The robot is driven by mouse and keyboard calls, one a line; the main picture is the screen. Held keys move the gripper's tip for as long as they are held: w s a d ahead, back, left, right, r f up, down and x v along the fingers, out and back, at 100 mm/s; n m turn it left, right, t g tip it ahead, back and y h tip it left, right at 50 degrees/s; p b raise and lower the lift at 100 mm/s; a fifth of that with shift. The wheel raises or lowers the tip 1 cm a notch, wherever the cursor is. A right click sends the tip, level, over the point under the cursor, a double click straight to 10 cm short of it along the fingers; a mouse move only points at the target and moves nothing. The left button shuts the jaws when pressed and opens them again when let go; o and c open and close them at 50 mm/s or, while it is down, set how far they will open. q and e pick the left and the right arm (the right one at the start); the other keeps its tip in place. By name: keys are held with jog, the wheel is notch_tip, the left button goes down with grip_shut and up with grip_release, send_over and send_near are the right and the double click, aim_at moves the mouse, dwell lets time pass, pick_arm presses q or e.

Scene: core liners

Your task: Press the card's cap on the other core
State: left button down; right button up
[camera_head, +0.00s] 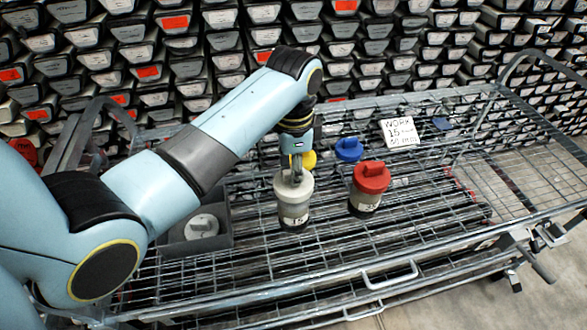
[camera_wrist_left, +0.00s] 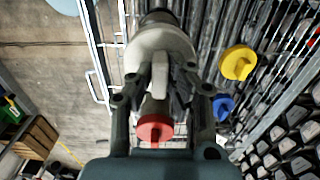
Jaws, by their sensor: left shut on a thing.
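A core labelled 15 (camera_head: 293,216) stands upright on the wire cart with a white cap (camera_head: 279,184) at its top. My left gripper (camera_head: 296,178) is above it, shut on the cap's raised grip; the white cap also fills the upper middle of the left wrist view (camera_wrist_left: 150,45). I cannot tell if the cap is fully seated. To its right stands another core (camera_head: 364,203) with a red cap (camera_head: 371,177) on it; its number is hard to read. The card (camera_head: 400,133) stands behind, reading "WORK 15" with a smaller line below. My right gripper is out of view.
A blue cap (camera_head: 349,149) and a partly hidden yellow cap (camera_head: 309,160) lie behind the cores. A grey tray (camera_head: 222,247) at left holds a pale round piece (camera_head: 201,226). The cart's right side is mostly clear. Core trays fill the rack behind.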

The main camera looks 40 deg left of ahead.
pick_arm(q)
jog(key=shift+f+b, duration=0.35)
jog(key=shift+f, duration=0.75)
dwell(0.4)
jog(key=c, duration=0.7)
grip_release()
jog(key=shift+r, duration=0.15)
jog(key=shift+r+p, duration=0.4)
jog(key=shift+r, duration=3)
jog(key=shift+s+f, duration=0.1)
